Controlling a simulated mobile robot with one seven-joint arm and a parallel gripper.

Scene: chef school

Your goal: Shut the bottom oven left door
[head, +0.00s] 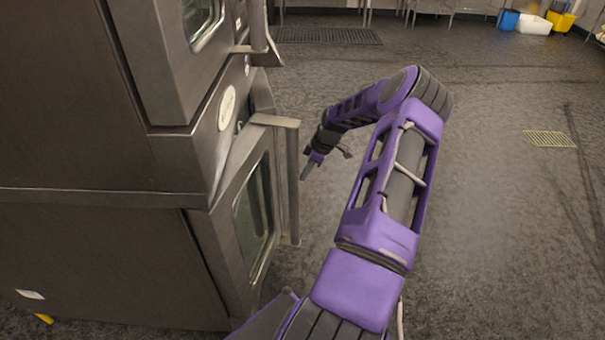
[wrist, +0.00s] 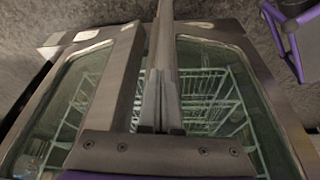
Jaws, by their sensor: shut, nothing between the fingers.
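The bottom oven (head: 105,255) stands at the left in the head view. A glass-fronted door (head: 256,215) shows on its front at a steep slant, with an upright metal handle (head: 292,185) standing out from it. How far this door is from shut is hard to tell. My gripper (head: 305,172) is just right of the handle, pointing down, with its fingers shut and empty. In the wrist view the shut fingers (wrist: 160,95) lie close beside a long metal bar (wrist: 122,85), between a left glass pane (wrist: 65,100) and a right glass pane (wrist: 215,90). Contact cannot be told.
An upper oven (head: 175,60) with its own handle sits above. Wire racks (wrist: 205,95) show through the glass. The floor (head: 490,230) to the right is open. A floor grate (head: 325,35) and coloured buckets (head: 560,20) are far back.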

